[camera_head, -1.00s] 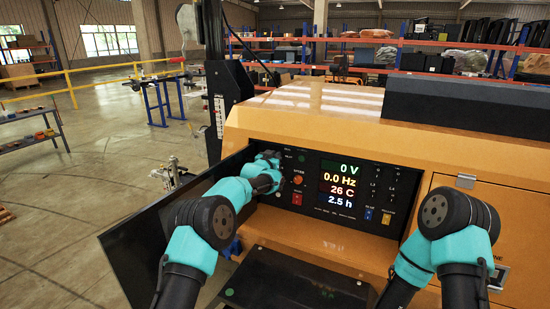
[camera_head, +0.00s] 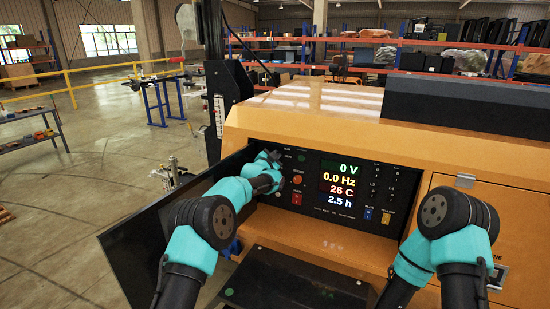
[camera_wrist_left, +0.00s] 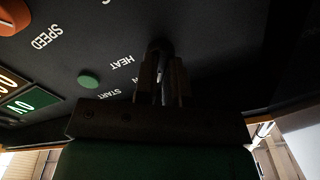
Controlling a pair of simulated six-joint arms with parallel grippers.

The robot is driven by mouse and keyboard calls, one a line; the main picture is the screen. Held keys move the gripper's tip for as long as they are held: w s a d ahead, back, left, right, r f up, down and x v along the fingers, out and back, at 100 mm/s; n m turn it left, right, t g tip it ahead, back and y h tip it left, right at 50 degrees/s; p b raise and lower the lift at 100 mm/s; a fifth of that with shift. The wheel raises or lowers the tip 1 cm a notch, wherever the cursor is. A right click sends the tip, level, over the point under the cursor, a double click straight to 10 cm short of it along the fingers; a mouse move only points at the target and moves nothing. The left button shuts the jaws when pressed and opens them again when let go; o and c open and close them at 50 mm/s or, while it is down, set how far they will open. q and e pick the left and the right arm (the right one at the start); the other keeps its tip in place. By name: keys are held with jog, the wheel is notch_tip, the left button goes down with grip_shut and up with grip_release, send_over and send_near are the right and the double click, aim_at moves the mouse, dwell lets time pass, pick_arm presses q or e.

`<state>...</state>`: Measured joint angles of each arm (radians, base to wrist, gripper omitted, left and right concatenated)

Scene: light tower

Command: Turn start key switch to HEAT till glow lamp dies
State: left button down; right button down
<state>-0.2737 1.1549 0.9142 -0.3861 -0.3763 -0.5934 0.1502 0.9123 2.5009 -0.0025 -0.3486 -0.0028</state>
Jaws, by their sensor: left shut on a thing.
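The control panel (camera_head: 313,205) is black, with the readouts 0 V, 0.0 Hz, 26 C and 2.5 h. My left gripper (camera_head: 268,160) is at the panel's upper left and hides the start key switch in the head view. In the left wrist view the fingers (camera_wrist_left: 163,75) are shut on the dark key switch (camera_wrist_left: 159,46), beside the printed words HEAT and START. The key's exact angle is too dark to read. A round green lamp or button (camera_wrist_left: 89,80) sits near HEAT and looks dull; I cannot tell if it is the glow lamp. My right gripper is not in view.
An orange SPEED knob (camera_head: 297,179) and a red switch (camera_head: 297,199) are close to my left gripper. The open black panel door (camera_head: 150,245) stands to the left. A black flap (camera_head: 285,285) lies below. Blue and yellow sockets (camera_head: 368,213) are at the panel's lower right.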

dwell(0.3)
pick_arm(q)
jog(key=c, duration=1.2)
grip_release()
jog(key=shift+s, duration=0.1)
jog(key=v, duration=1.7)
jog(key=shift+s+a, duration=0.1)
jog(key=shift+a, duration=0.05)
